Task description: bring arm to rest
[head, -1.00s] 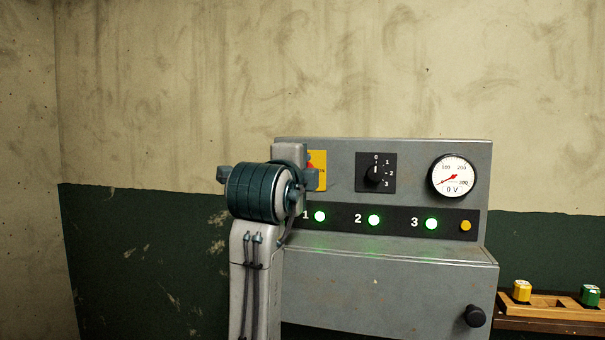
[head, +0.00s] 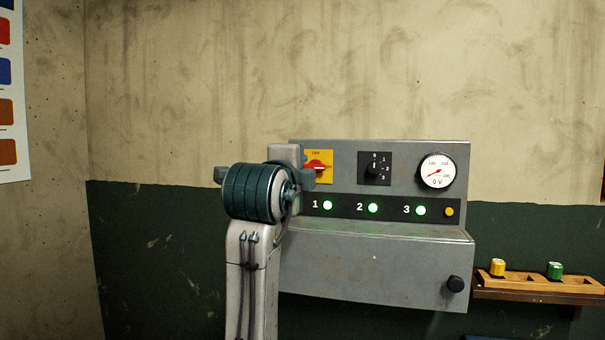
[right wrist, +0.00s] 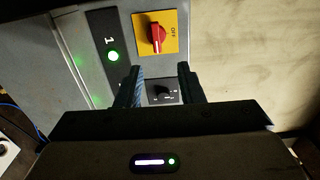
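My right gripper shows in the right wrist view (right wrist: 162,88) with its two dark fingers apart and nothing between them. Through the gap the black selector knob (right wrist: 163,93) is visible behind, on the panel. In the head view one arm of mine rises at left of centre, most likely the right, in front of the panel's left edge; its fingertips cannot be made out there. The grey control panel (head: 380,265) stands behind it. A red rotary switch (head: 317,168) on a yellow plate has its handle horizontal. My left gripper is not in view.
A wooden rack (head: 530,282) at the right holds a yellow piece (head: 498,267) and a green piece (head: 554,270). A colour chart (head: 10,95) hangs at far left.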

